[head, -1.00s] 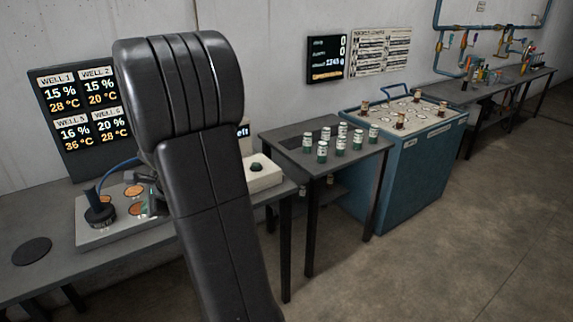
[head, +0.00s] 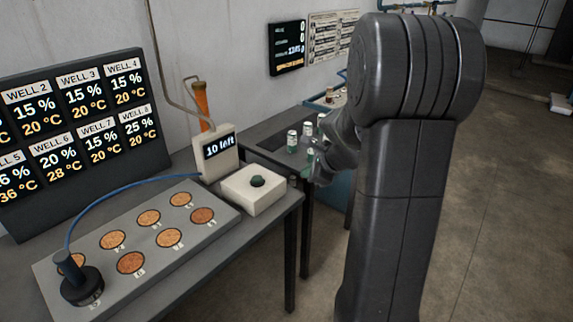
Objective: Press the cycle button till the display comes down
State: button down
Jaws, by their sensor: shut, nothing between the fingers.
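A dark green round button (head: 257,181) sits on top of a white box (head: 250,203) at the right end of the left bench. Behind it a small pale unit with a dark display (head: 218,146) reads "10 left". A large board (head: 75,135) at the left lists well percentages and temperatures. My gripper (head: 316,172) shows only partly, to the right of the white box and apart from the button in the picture. My own arm hides much of it. It is shut and appears to hold nothing.
A grey panel (head: 190,250) with several round brown wells lies in front of the board. A black probe (head: 80,284) with a blue cable stands on its near-left part. Several small canisters (head: 292,141) stand on the table behind. An orange-handled tool (head: 202,104) hangs by the wall.

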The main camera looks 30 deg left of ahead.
aim_at(257, 179)
jog(key=j+z, duration=0.25)
jog(key=j, duration=1.05)
jog(key=k, duration=0.05)
